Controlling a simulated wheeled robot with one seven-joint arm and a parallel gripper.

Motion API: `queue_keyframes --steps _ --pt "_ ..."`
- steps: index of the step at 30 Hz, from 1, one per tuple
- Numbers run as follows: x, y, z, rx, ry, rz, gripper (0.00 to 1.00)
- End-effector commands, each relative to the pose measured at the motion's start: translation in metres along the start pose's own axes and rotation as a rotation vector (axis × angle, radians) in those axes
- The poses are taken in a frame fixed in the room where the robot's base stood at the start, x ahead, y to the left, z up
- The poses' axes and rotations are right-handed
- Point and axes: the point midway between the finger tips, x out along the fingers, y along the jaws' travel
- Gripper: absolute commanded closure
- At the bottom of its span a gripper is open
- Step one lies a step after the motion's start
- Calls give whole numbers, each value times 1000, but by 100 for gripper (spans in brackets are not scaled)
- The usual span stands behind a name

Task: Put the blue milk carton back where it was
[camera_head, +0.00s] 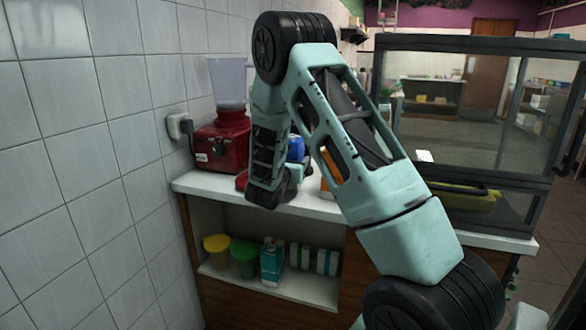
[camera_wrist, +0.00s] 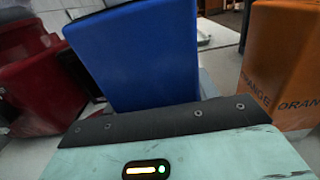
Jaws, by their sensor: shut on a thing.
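The blue milk carton (camera_wrist: 135,55) stands large and close in front of my gripper (camera_wrist: 152,120) in the wrist view, slightly tilted in the picture. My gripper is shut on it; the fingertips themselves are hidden. In the head view only a small blue part of the carton (camera_head: 297,147) shows behind my arm, above the white counter (camera_head: 310,203). I cannot tell whether its base touches the counter.
A red blender (camera_head: 222,142) stands left of the carton, by the tiled wall. An orange carton (camera_wrist: 280,70) stands close on its right. A glass case (camera_head: 470,110) fills the counter's right. The shelf below (camera_head: 305,288) holds yellow and green tubs, a teal carton and other containers.

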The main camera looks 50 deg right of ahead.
Motion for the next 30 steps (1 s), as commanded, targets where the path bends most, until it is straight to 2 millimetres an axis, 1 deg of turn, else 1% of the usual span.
queue_keyframes --steps 1,3,13,14,15,16,26,29,30 --pt "0 0 -10 -3 3 -1 75" --pt "0 0 -17 -1 1 -1 75" --pt "0 0 -20 0 -1 1 75" --pt "0 0 -21 0 0 1 39" --pt "0 0 -20 0 0 1 28" --pt "0 0 -20 0 0 1 20" --pt "0 0 -18 0 0 0 20" --pt "-9 1 -19 -1 2 3 20" --pt "-15 1 -19 -2 2 4 20"
